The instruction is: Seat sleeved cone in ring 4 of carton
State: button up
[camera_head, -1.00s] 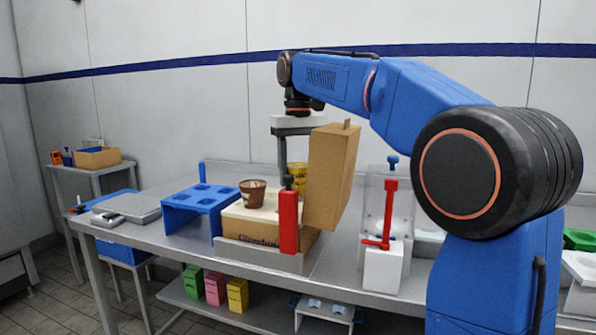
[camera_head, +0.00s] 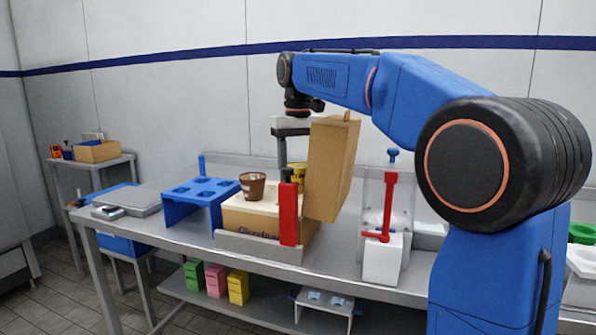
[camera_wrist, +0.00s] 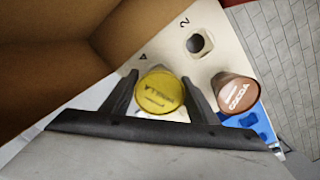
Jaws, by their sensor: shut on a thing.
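The carton (camera_head: 270,235) stands on the bench, with a pale top panel. The wrist view shows this panel (camera_wrist: 172,58) with the marks 2 and 4. A yellow-topped cone (camera_wrist: 160,92) is between my gripper's fingers (camera_wrist: 160,98), beside the mark 4; it also shows in the head view (camera_head: 299,172), partly hidden. My gripper is shut on it, above the panel. The wrist view looks down on its top, so I cannot tell how deep it sits in ring 4. Ring 2 (camera_wrist: 202,42) is empty. A brown cocoa cup (camera_wrist: 236,92) stands in another ring.
A tall brown cardboard piece (camera_head: 328,170) rises right beside my gripper. A red post (camera_head: 288,215) with a black top stands at the carton's front. A blue rack (camera_head: 200,190) is to the left, and a white stand with a red lever (camera_head: 388,205) is to the right.

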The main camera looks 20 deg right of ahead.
jog(key=shift+f, duration=0.45)
dwell(0.3)
jog(key=o, duration=1.2)
notch_tip(320, 180, up, 12)
